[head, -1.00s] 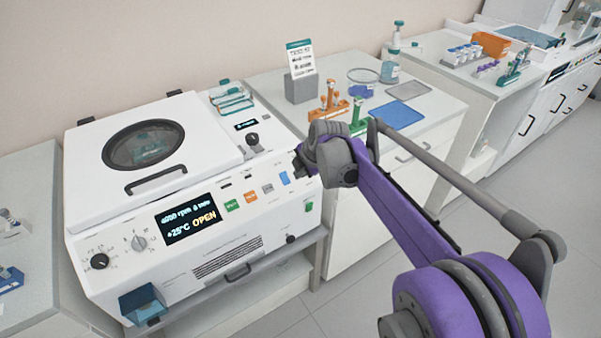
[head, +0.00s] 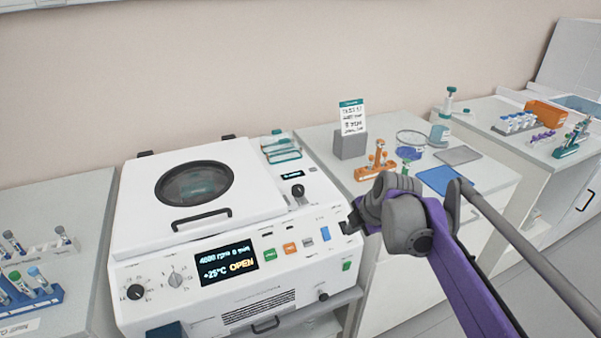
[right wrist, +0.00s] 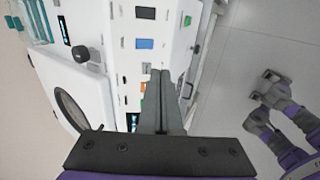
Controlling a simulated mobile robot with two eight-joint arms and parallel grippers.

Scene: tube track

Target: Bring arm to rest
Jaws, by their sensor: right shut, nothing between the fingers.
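My right arm reaches in from the lower right of the head view. Its gripper (head: 352,222) is at the right end of the centrifuge's front panel, partly hidden by the wrist. In the right wrist view its two fingers (right wrist: 160,75) lie together with nothing between them, in front of the panel. I cannot tell whether they touch it.
Right of the centrifuge, a bench holds an orange rack (head: 376,165), a sign on a grey block (head: 350,145), a blue mat (head: 446,180) and a bottle (head: 440,132). Tube racks (head: 30,290) stand on the left bench. Open floor shows in the right wrist view.

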